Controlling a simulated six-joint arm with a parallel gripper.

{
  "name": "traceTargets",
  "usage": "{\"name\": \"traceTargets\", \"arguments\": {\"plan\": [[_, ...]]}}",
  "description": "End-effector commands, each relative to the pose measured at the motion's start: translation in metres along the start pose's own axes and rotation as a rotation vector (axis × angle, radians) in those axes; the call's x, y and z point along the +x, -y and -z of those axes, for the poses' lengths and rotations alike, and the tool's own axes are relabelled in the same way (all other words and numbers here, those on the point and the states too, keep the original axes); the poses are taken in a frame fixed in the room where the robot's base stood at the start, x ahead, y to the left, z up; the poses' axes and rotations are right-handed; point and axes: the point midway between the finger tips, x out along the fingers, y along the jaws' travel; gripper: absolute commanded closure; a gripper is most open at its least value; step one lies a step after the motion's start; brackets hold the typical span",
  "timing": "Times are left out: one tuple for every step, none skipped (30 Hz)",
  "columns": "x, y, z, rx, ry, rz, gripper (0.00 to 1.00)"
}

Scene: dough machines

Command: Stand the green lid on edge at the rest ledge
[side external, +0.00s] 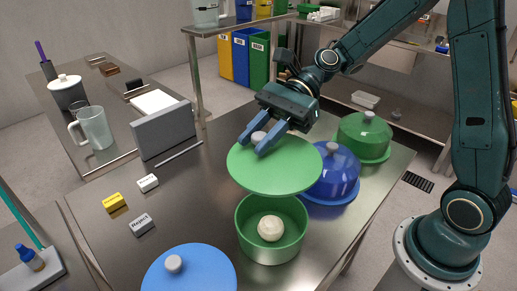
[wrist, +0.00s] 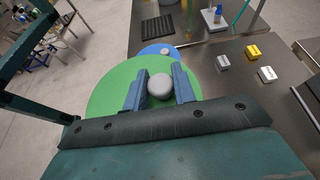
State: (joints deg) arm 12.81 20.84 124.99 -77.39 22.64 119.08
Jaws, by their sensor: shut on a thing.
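The green lid (side external: 275,172) is a flat disc with a grey round knob. My gripper (side external: 262,138) is shut on the knob, with one blue finger on each side of it. The lid is held roughly level, a little tilted, above an open green pot (side external: 272,245) with a ball of dough (side external: 271,228) inside. In the wrist view the lid (wrist: 110,88) lies below my gripper (wrist: 160,88), and the knob sits between the fingers. The grey upright panel (side external: 164,130) with a thin strip (side external: 179,153) in front of it, at the left of the table, appears to be the rest ledge.
A blue lid (side external: 190,272) is at the table's front. A blue domed container (side external: 333,175) and a green domed one (side external: 363,138) stand to the right. Yellow (side external: 114,202) and white label blocks (side external: 148,183) lie left. Bare table lies between the pot and the panel.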

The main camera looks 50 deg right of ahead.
Motion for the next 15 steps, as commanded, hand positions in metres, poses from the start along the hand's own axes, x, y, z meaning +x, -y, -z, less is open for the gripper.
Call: {"name": "traceTargets", "arguments": {"plan": [[-0.004,0.001,-0.01,-0.007,-0.001,0.004,0.97],[-0.006,0.001,-0.014,-0.006,-0.001,0.003,0.97],[-0.008,0.0,-0.02,-0.005,-0.001,0.003,0.97],[-0.01,0.0,-0.023,-0.006,-0.001,0.002,0.97],[-0.011,0.001,-0.027,-0.004,-0.001,0.002,0.97],[-0.013,0.001,-0.03,-0.004,-0.001,0.002,0.97],[-0.014,0.001,-0.033,-0.003,-0.001,0.002,0.97],[-0.015,0.001,-0.036,-0.004,0.0,0.002,0.97],[-0.016,0.001,-0.038,-0.003,0.0,0.001,0.97],[-0.017,0.001,-0.04,-0.002,0.0,0.001,0.97],[-0.017,0.0,-0.041,-0.002,0.0,0.001,0.97],[-0.018,0.0,-0.043,-0.001,0.0,0.001,0.97],[-0.018,0.0,-0.043,-0.001,0.0,0.001,0.97],[-0.018,0.0,-0.044,0.0,0.0,0.001,0.97],[-0.018,0.0,-0.044,0.0,0.0,0.001,0.97]]}}
